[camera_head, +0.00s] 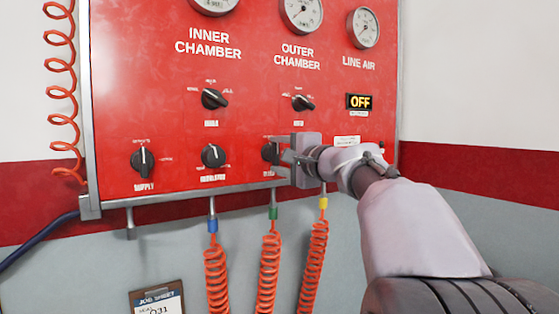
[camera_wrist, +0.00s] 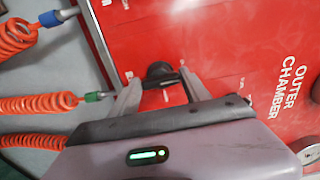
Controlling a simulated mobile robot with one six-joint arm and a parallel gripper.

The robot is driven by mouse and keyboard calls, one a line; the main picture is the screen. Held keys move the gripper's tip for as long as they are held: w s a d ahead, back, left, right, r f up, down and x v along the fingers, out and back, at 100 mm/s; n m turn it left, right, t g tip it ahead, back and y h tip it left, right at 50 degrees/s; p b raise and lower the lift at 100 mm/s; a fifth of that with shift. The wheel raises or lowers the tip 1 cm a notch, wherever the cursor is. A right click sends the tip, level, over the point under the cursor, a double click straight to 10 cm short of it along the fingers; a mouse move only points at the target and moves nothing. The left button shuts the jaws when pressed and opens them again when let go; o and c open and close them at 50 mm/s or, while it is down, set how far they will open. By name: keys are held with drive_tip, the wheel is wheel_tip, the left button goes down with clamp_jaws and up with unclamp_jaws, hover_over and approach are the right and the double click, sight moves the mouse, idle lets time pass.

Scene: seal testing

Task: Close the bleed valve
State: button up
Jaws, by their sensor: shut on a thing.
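The bleed valve is a round black knob (camera_head: 268,152) low on the red panel, with its label partly hidden. My gripper (camera_head: 281,154) reaches it from the right, and its fingers are shut on the knob. In the wrist view the dark knob (camera_wrist: 158,70) shows between the tips of my gripper (camera_wrist: 160,82). Its pointer direction is hard to tell because the fingers cover much of it.
The regulator knob (camera_head: 213,156) and supply knob (camera_head: 143,160) sit to the left on the red panel (camera_head: 150,100). Two selector knobs are above. Coiled orange hoses (camera_head: 268,265) hang below, near my gripper. A job sheet clipboard (camera_head: 158,303) is lower left.

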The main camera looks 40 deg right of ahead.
idle(0.3)
drive_tip(key=o, duration=1.4)
drive_tip(key=s, duration=1.1)
drive_tip(key=s+a+b, duration=0.1)
drive_tip(key=s, duration=0.5)
drive_tip(key=shift+s, duration=0.2)
